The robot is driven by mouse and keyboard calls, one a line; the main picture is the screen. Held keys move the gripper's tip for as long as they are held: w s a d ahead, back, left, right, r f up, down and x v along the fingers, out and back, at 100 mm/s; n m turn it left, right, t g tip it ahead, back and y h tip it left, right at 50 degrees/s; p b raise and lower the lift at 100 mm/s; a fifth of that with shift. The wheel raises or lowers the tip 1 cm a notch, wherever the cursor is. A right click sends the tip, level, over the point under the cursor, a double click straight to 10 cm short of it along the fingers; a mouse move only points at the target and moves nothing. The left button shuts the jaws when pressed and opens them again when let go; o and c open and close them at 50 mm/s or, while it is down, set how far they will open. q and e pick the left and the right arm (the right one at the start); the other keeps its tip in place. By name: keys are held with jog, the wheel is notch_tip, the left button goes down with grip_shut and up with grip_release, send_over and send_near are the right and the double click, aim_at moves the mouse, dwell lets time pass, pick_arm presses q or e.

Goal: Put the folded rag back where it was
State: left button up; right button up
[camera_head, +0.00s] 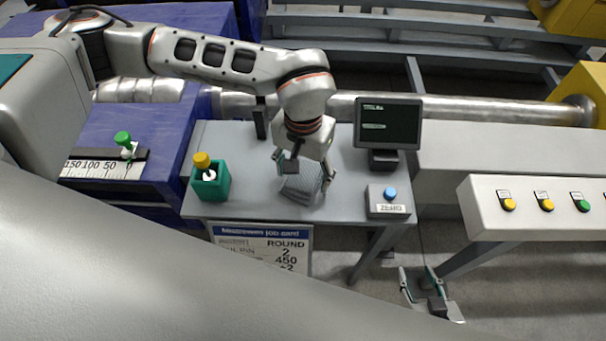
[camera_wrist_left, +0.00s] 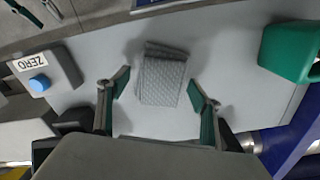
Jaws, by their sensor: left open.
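The folded rag (camera_head: 301,189) is a grey, patterned, layered cloth lying on the small grey table (camera_head: 240,150), near its middle. My left gripper (camera_head: 304,171) is open above it and partly covers it in the head view. In the left wrist view, the rag (camera_wrist_left: 163,82) shows between the two spread teal-padded fingers of my left gripper (camera_wrist_left: 159,84), with a gap on each side. Whether the fingertips reach down to the rag's level is hard to tell. My right gripper (camera_head: 422,285) is low at the lower right, away from the table, with its fingers apart and empty.
A teal box (camera_head: 210,183) with a yellow-topped item stands on the table's left. A monitor (camera_head: 388,122) and a ZERO box with a blue button (camera_head: 388,202) stand on the right. A job card (camera_head: 262,248) hangs at the front edge. A metal bar (camera_head: 340,104) runs behind.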

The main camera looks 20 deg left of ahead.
aim_at(303, 178)
pick_arm(q)
notch_tip(303, 178, up, 11)
dwell(0.3)
dwell(0.5)
